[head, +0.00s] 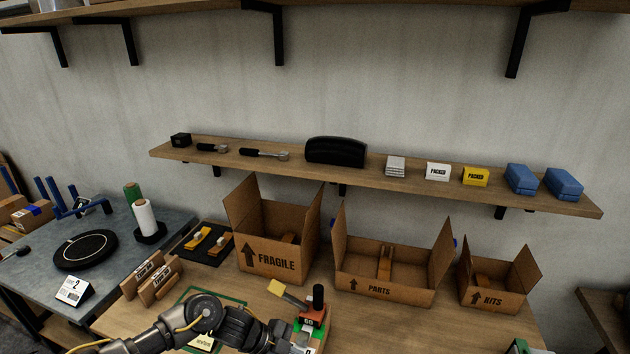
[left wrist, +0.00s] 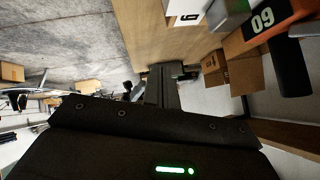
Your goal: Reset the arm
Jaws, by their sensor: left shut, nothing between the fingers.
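My left arm (head: 205,315) reaches in from the bottom left of the head view, low over the wooden bench. Its gripper (head: 285,340) is beside a red block with a black knob (head: 312,312), at the bottom edge; its fingertips are hard to make out. In the left wrist view the dark gripper (left wrist: 163,85) is shut with nothing held. The orange-red block marked 60 (left wrist: 268,22) shows at its upper right. I cannot tell whether the gripper touches the block. My right gripper does not show.
Open cardboard boxes marked FRAGILE (head: 270,262), PARTS (head: 375,288) and KITS (head: 490,297) stand behind the arm. A wall shelf (head: 330,172) holds tools and small packages. A grey table (head: 130,225) with a black round plate (head: 84,248) is at left.

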